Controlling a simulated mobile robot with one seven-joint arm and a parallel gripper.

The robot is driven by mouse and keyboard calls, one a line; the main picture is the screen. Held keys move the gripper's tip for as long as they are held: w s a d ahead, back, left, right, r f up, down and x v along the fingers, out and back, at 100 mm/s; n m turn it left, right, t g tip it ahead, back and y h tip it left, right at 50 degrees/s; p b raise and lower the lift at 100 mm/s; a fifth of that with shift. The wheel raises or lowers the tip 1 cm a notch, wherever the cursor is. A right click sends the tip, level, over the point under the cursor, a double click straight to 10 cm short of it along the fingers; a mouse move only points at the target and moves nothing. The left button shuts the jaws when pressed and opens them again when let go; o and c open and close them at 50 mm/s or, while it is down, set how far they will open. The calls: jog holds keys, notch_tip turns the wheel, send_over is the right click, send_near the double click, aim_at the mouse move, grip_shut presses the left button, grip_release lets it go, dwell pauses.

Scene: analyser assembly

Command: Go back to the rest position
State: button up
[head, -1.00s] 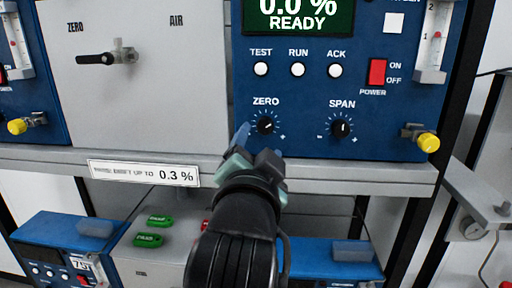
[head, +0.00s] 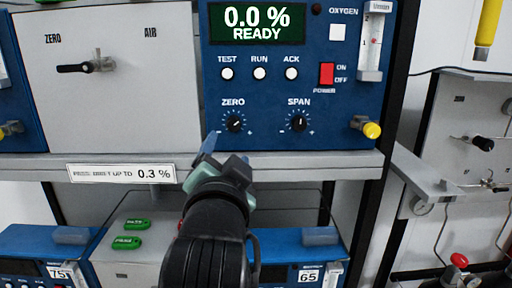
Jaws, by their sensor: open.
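My gripper (head: 222,160) is in the head view, low centre, in front of the shelf edge below the blue analyser (head: 270,140). It is open, with nothing seen between its fingers. Its fingertips are below and left of the ZERO knob (head: 235,123) and look apart from it. The SPAN knob (head: 298,122) is further right. The display (head: 257,24) reads 0.0 % READY. My wrist hides part of the lower shelf.
A label (head: 120,173) on the shelf edge reads 0.3 %. Green tags (head: 126,243) lie on a grey box below, between blue units. A bracket (head: 425,180) juts out at right. A grey panel with valves (head: 480,143) stands further right.

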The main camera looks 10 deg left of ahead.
jog(key=shift+d, duration=0.1)
jog(key=s+d+r+n+t+h+b, duration=0.5)
jog(key=s+d+r+t, duration=0.5)
jog(key=s+d+r, duration=0.3)
jog(key=s+d+b, duration=0.1)
jog(key=s+d, duration=0.1)
jog(key=shift+s+d+r, duration=0.15)
jog(key=shift+s+r, duration=0.1)
jog(key=shift+s, duration=0.1)
dwell(3.4)
